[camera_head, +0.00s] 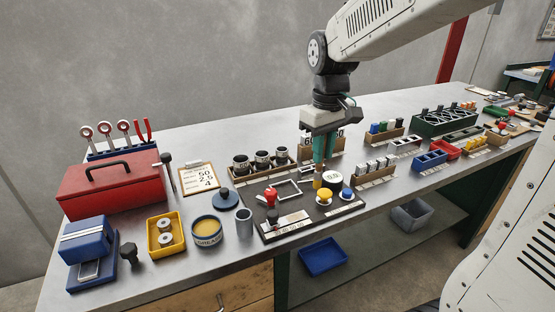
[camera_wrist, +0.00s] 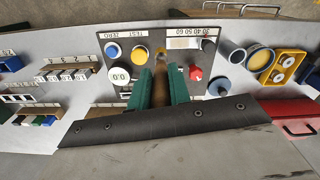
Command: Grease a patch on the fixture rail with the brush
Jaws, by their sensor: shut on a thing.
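My gripper (camera_head: 323,163), with green fingers, points down over the back of the dark fixture panel (camera_head: 262,234). It is shut on a slim tan thing, probably the brush (camera_head: 318,183), whose lower end shows below the fingers. In the wrist view the gripper (camera_wrist: 164,82) has this brownish thing between its fingers. Its tip is too small to tell whether it touches the panel. The open grease tin (camera_head: 207,230), blue with yellowish grease, stands left of the panel. Its blue lid (camera_head: 225,199) lies behind it. I cannot pick out the fixture rail for certain.
The panel carries a red knob (camera_head: 271,197), blue and yellow buttons, a round dial (camera_head: 332,179) and a scale strip. A grey cup (camera_head: 244,224) stands by the tin. A yellow tray (camera_head: 151,241) and red toolbox (camera_head: 110,188) are left; racks and bins fill the right.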

